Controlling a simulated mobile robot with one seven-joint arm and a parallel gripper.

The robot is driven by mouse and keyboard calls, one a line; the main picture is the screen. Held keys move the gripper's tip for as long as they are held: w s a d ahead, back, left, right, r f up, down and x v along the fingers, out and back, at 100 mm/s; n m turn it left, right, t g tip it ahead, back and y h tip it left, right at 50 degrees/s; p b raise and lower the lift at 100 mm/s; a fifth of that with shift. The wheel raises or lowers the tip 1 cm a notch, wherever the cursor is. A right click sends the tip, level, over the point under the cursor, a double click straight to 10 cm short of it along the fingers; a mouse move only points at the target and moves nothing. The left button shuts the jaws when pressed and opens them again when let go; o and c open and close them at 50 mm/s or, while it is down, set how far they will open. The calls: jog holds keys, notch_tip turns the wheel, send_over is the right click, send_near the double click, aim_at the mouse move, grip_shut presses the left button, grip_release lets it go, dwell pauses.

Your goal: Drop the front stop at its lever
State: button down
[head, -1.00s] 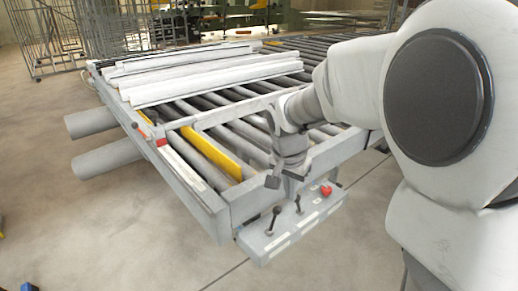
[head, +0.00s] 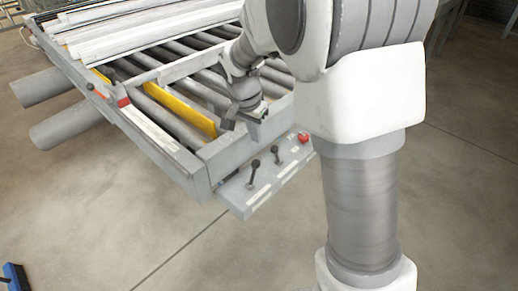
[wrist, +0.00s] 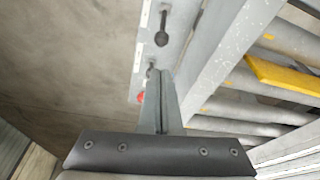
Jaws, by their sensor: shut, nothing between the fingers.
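The lever panel (head: 262,186) sticks out from the front end of the roller bench. Two black-knobbed levers stand on it, one on the left (head: 254,170) and one in the middle (head: 276,154), with a red knob (head: 303,137) at the right. My gripper (head: 254,136) hangs above the panel, pointing down, shut and empty. In the wrist view my gripper (wrist: 159,74) covers part of one lever (wrist: 151,71); contact cannot be told. The other lever (wrist: 162,38) is clear.
Pale profiles (head: 140,30) lie on the rollers at the far end. The bench frame (head: 205,165) has a rail edge beside the panel. Two grey cylinders (head: 50,85) jut out on the left. The floor in front is open.

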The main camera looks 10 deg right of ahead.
send_over(253, 175)
jog(key=w+d, duration=0.3)
notch_tip(253, 175, down, 10)
jog(key=shift+s+a+r, duration=0.1)
jog(key=shift+a+r, duration=0.05)
jog(key=shift+r, duration=0.1)
jog(key=shift+s+a+h+b, duration=0.2)
jog(key=shift+a+h+b, duration=0.1)
jog(key=shift+b, duration=0.4)
